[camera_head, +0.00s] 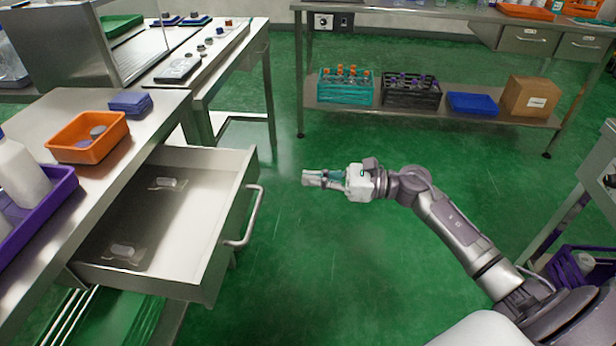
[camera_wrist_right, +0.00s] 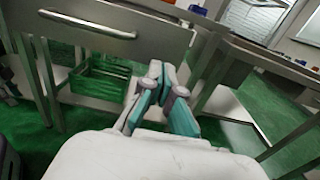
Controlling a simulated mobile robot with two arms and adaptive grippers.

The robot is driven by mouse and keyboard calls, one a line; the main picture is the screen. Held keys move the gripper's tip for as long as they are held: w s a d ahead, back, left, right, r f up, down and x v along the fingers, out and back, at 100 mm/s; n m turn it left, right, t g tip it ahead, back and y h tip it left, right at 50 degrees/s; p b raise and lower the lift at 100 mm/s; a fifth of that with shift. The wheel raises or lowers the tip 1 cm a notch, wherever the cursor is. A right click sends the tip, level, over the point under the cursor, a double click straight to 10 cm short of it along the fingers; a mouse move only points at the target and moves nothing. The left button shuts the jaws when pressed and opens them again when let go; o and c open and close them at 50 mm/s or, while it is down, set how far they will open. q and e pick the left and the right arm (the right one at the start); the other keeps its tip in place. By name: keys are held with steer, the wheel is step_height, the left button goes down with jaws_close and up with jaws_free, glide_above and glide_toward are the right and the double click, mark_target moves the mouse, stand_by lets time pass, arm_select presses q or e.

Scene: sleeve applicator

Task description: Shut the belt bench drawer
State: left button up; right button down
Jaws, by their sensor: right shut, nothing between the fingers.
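The belt bench drawer (camera_head: 200,245) is pulled out from the metal bench at the left of the head view. Its bar handle (camera_head: 247,218) is on the front panel, facing right. Two small clear items lie inside on flat dark patches. My right gripper (camera_head: 308,178) is shut and empty, in the air to the right of the drawer front and apart from it. In the right wrist view, the drawer front (camera_wrist_right: 120,45) and handle (camera_wrist_right: 85,22) are at the upper left, beyond the gripper fingers (camera_wrist_right: 162,85). My left gripper is not in view.
On the bench top (camera_head: 150,125) are an orange tray (camera_head: 88,150), a blue stack (camera_head: 130,102) and a purple tray (camera_head: 60,192) with white bottles. A shelf bench with racks and a cardboard box (camera_head: 530,97) stands at the back.

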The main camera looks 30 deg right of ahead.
mark_target(253, 174)
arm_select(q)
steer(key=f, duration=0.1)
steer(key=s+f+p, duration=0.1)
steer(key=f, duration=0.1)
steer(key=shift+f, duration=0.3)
arm_select(e)
steer(key=x, duration=1)
steer(key=shift+w+a, duration=0.3)
steer(key=shift+w, duration=0.05)
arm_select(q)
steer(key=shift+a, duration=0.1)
arm_select(e)
steer(key=shift+f, duration=0.1)
